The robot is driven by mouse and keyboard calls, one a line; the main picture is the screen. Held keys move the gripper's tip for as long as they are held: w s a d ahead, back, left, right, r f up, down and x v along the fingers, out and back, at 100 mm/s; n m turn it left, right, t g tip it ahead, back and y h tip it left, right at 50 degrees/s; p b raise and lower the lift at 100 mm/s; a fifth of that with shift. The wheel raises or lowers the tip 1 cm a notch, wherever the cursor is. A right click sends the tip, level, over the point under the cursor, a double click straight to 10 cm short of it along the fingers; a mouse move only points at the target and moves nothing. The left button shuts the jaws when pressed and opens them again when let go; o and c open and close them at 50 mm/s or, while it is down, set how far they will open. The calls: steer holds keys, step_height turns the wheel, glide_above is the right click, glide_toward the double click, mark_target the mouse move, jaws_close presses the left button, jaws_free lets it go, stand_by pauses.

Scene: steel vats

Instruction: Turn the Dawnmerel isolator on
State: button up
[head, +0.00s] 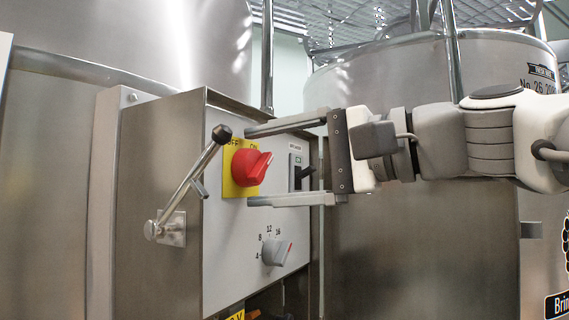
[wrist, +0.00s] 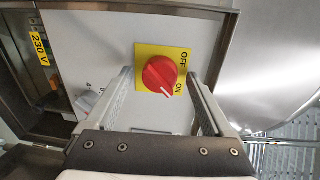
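The isolator is a red rotary knob (head: 250,166) on a yellow plate (head: 229,187) marked OFF and ON; no Dawnmerel name is readable. In the wrist view the red knob (wrist: 158,71) has a white mark on the ON side, pointing mostly down, not straight at the word. In the head view the mark points right and slightly up. My gripper (head: 249,166) is open and empty, one finger above the knob and one below. In the wrist view the open gripper (wrist: 160,72) has a finger on each side, apart from the knob. Finger depth beside it is unclear.
Left of the knob is a lever with a black ball (head: 221,134). A grey numbered dial (head: 276,252) is below. Steel vats (head: 420,80) stand behind the panel box.

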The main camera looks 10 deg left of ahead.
stand_by(0.3)
steer(key=b+v, duration=0.2)
steer(key=v, duration=1.5)
steer(key=shift+s+d, duration=0.15)
steer(key=shift+d, duration=0.05)
step_height(320, 180, down, 14)
steer(key=w+a+h, duration=0.2)
steer(key=w+h, duration=0.1)
steer(key=h, duration=0.2)
steer(key=s+d+f+n+h, duration=0.1)
steer(key=d+f+h, duration=0.1)
steer(key=f, duration=0.8)
steer(key=s+d+f+n+h, duration=0.1)
steer(key=f+h, duration=0.4)
steer(key=f, duration=0.6)
steer(key=s+d+f+n+h+b, duration=0.1)
steer(key=s+d+f+n+h, duration=0.1)
steer(key=f, duration=0.8)
steer(key=shift+d+f+n+g+h, duration=0.3)
steer(key=shift+d+g+h, duration=0.15)
steer(key=shift+h, duration=0.45)
